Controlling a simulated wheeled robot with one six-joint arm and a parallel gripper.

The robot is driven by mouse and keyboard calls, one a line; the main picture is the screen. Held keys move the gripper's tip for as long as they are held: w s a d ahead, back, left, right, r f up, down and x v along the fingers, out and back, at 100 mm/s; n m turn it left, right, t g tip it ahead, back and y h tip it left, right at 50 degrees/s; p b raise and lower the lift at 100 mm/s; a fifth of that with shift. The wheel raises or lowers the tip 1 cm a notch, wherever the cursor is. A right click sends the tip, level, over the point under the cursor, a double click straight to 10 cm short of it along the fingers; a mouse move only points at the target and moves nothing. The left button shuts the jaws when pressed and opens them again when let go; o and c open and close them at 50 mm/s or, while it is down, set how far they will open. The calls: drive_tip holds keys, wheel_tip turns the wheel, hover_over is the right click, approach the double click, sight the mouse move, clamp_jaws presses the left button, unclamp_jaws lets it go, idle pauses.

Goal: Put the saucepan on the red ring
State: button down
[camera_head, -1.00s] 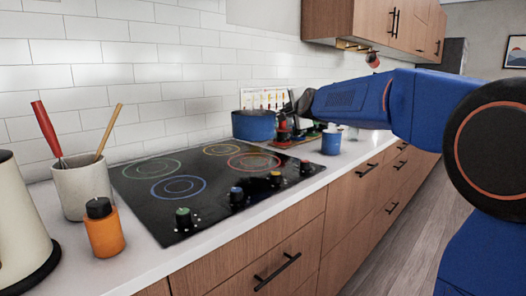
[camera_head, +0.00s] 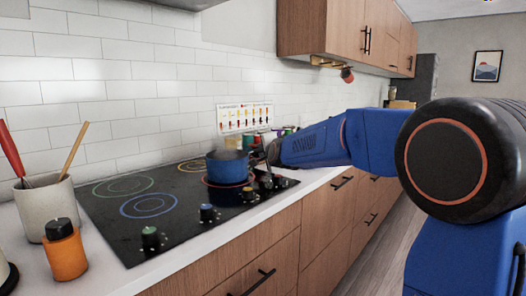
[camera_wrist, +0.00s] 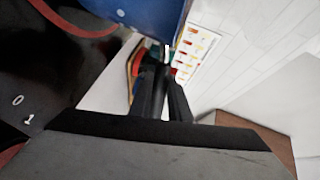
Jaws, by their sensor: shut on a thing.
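The blue saucepan (camera_head: 228,168) is over the red ring (camera_head: 206,181) at the right end of the black cooktop, upright. The ring's edge shows around the pan's bottom; whether the pan touches the glass or hovers just above it I cannot tell. My gripper (camera_head: 271,156) is to the pan's right, shut on its handle, which is mostly hidden. In the wrist view, the pan's blue side (camera_wrist: 150,18) is just beyond my fingers (camera_wrist: 166,85), and part of the red ring (camera_wrist: 62,24) shows to its left.
The cooktop (camera_head: 120,232) also has green, blue and yellow rings, with several knobs along its front edge. A utensil crock (camera_head: 45,207) and an orange bottle (camera_head: 66,252) stand left of it. A tiled wall is behind; coloured items and a chart (camera_head: 244,117) are beyond the pan.

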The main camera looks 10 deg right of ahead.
drive_tip(key=c, duration=1.7)
unclamp_jaws()
drive_tip(key=shift+f, duration=0.1)
drive_tip(key=shift+o, duration=0.2)
drive_tip(key=s+r, duration=0.2)
drive_tip(key=s, duration=0.9)
drive_tip(key=shift+s+d+r, duration=0.2)
drive_tip(key=shift+s+d, duration=0.15)
drive_tip(key=shift+s, duration=0.05)
